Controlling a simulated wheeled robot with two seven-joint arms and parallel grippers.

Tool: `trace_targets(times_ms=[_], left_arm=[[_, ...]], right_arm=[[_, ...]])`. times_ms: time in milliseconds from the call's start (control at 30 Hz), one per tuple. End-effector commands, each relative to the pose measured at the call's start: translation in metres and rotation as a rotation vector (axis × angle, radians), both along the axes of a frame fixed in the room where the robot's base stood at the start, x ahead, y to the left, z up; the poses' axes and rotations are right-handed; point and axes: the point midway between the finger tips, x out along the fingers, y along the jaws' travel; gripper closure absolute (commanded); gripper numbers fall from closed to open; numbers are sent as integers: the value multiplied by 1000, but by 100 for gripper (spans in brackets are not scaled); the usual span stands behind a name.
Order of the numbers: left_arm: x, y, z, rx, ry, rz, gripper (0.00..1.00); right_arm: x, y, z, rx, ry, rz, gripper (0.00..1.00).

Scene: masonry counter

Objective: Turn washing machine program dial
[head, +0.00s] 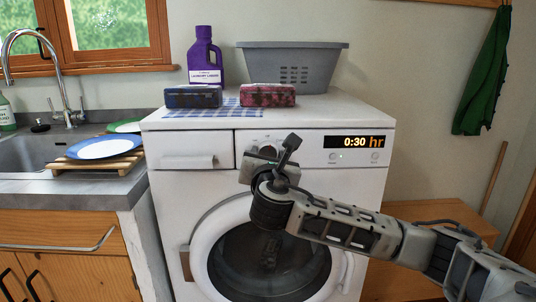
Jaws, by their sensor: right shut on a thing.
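A white washing machine (167,210) stands in the middle of the head view. Its display (355,142) reads 0:30 hr. The program dial (268,150) is on the front panel, left of the display, and is mostly hidden behind my right gripper. My right gripper (266,157) is at the dial and shut on it; the wrist hides the exact finger contact. The right arm comes in from the lower right, in front of the round door. My left gripper is not in view.
On the machine top are a purple detergent bottle (205,58), a grey basket (292,66), a blue box (193,97) and a red box (267,95). Left are a sink (30,150) and a plate (104,146) on a wooden rack. A wooden cabinet (440,212) stands behind my right arm.

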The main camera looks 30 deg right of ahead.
Motion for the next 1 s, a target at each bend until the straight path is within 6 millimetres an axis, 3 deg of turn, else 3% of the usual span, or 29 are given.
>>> trace_targets(times_ms=[1000], left_arm=[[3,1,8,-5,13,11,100]], right_arm=[[0,1,-3,829,-500,-2,77]])
